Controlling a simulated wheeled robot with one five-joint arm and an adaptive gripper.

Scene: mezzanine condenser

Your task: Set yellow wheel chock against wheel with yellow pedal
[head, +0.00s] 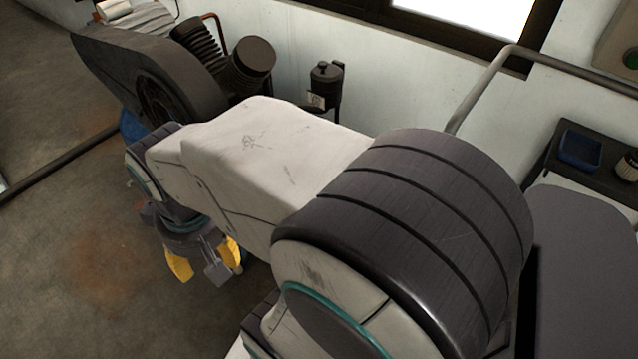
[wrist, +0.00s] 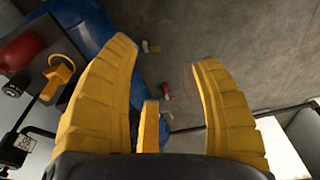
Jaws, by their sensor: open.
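My gripper (wrist: 167,50) is open, its two ridged yellow fingers wide apart in the wrist view, with bare floor beyond them. A narrow yellow bar (wrist: 149,127) stands between their bases; I cannot tell whether it is part of my gripper. In the head view my gripper (head: 207,268) hangs low over the floor, partly behind my arm. I cannot surely make out the yellow wheel chock. A yellow looped part (wrist: 60,76) on a grey plate shows at the left of the wrist view; I cannot tell if it is the pedal. No wheel is clearly visible.
A compressor with a dark belt guard (head: 150,75) and blue tank (head: 132,126) stands by the wall. The blue body (wrist: 88,25) is close to my left finger. Small litter (wrist: 164,91) lies on the floor. A dark pipe (head: 60,163) crosses the left. Floor in front is open.

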